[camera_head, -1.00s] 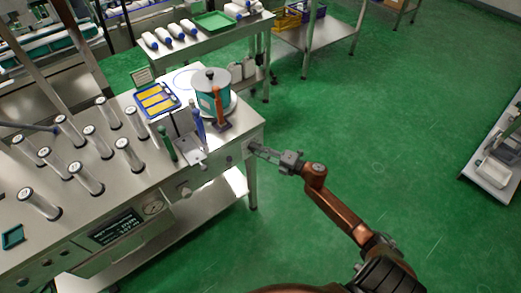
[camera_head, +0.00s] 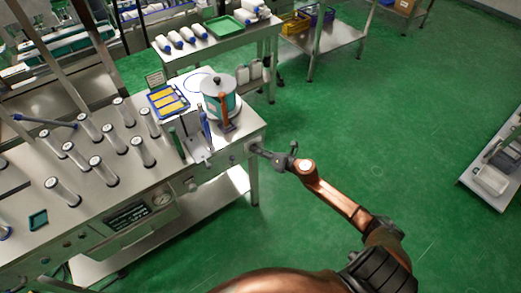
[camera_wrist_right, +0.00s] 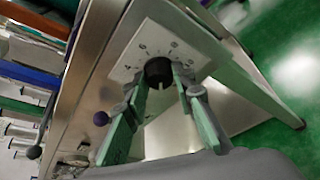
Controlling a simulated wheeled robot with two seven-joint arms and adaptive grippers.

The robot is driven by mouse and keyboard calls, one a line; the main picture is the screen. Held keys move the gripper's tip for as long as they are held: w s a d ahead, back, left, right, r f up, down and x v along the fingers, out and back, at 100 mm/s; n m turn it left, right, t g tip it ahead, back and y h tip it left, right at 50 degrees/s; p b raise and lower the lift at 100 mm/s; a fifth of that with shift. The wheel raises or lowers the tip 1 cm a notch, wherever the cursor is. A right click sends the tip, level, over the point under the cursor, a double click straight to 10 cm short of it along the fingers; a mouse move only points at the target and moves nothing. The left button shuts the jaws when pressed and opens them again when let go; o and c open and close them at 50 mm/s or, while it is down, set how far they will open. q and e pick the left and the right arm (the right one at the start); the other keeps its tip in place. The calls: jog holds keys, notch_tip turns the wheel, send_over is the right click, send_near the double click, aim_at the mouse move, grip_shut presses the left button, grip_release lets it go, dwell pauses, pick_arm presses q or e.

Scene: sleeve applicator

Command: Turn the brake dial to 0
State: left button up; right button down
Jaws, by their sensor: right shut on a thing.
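The brake dial is a black knob (camera_wrist_right: 158,72) on a white scale plate (camera_wrist_right: 150,42) with printed numbers, fixed to the front of the steel table near its right corner. In the right wrist view, my right gripper (camera_wrist_right: 168,84) has a finger on each side of the knob and is shut on it. In the head view, my right gripper (camera_head: 262,152) reaches the table's front face from the right and hides the dial. The knob's pointer setting is too small to read. My left gripper is not in view.

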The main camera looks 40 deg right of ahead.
jog(key=shift+n+h+p, duration=0.4)
jog(key=shift+n+p, duration=0.1)
jog(key=shift+p, duration=0.1)
jog(key=shift+f, duration=0.1)
jog(key=c, duration=1.6)
grip_release()
jog(key=shift+s, duration=0.1)
jog(key=v, duration=1.2)
jog(key=shift+a+r, duration=0.1)
jog(key=shift+r, duration=0.15)
jog(key=shift+f, duration=0.1)
